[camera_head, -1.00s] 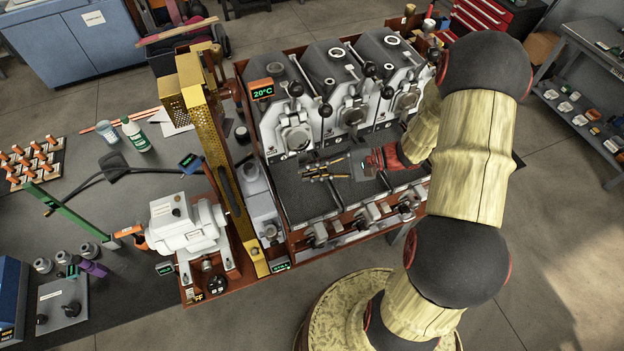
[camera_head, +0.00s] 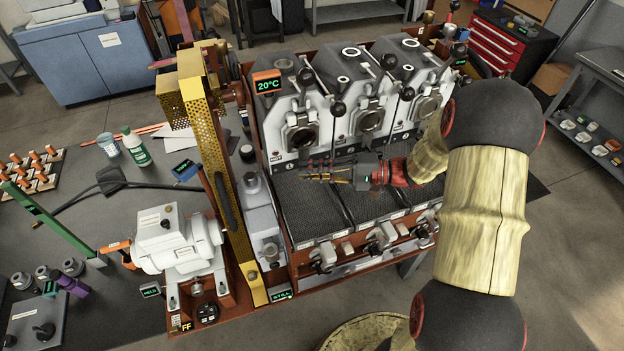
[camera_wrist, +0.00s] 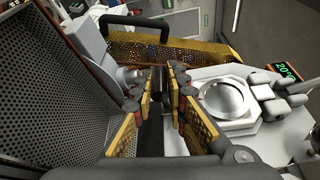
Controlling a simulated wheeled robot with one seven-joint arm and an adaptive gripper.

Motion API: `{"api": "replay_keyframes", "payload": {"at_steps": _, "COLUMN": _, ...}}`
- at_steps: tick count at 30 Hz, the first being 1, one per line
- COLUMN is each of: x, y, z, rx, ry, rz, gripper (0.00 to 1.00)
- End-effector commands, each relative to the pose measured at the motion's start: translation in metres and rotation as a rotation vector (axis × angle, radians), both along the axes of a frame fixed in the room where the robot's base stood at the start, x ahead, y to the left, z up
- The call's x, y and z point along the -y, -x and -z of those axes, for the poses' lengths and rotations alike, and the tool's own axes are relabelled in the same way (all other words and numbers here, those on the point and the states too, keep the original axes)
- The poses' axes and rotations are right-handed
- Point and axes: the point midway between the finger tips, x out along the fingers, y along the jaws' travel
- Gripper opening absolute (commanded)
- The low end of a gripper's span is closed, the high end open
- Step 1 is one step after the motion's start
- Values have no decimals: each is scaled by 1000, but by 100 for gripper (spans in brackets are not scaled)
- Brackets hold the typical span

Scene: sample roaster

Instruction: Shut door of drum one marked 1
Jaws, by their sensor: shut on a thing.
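Drum one is the leftmost of the three drums, under the 20°C display. Its round door (camera_head: 302,134) is a disc in a pale angular frame; it also shows in the wrist view (camera_wrist: 228,99), right of my fingers. I cannot tell whether it is fully shut. My gripper (camera_head: 308,172) reaches in from the right, just in front of and below that door, above the dark mesh tray. In the wrist view my gripper (camera_wrist: 160,92) has its fingers close together with a dark strip between them. What they hold is too hidden to name.
The yellow perforated guard (camera_head: 215,150) stands left of drum one and crosses behind my fingers in the wrist view. Black-knobbed levers (camera_head: 338,108) stand between the drums. The mesh tray (camera_head: 308,212) below my gripper is empty. The second drum's door (camera_head: 371,119) is to the right.

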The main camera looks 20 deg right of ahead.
Motion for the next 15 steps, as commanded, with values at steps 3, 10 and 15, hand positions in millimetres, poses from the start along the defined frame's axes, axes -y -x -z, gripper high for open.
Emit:
{"api": "replay_keyframes", "payload": {"at_steps": 3, "x": 0, "y": -1, "z": 5, "rx": -1, "ry": 2, "rz": 2, "gripper": 0}}
{"api": "replay_keyframes", "payload": {"at_steps": 10, "x": 0, "y": -1, "z": 4, "rx": 1, "ry": 2, "rz": 3, "gripper": 0}}
{"api": "replay_keyframes", "payload": {"at_steps": 15, "x": 0, "y": -1, "z": 4, "rx": 1, "ry": 2, "rz": 3, "gripper": 15}}
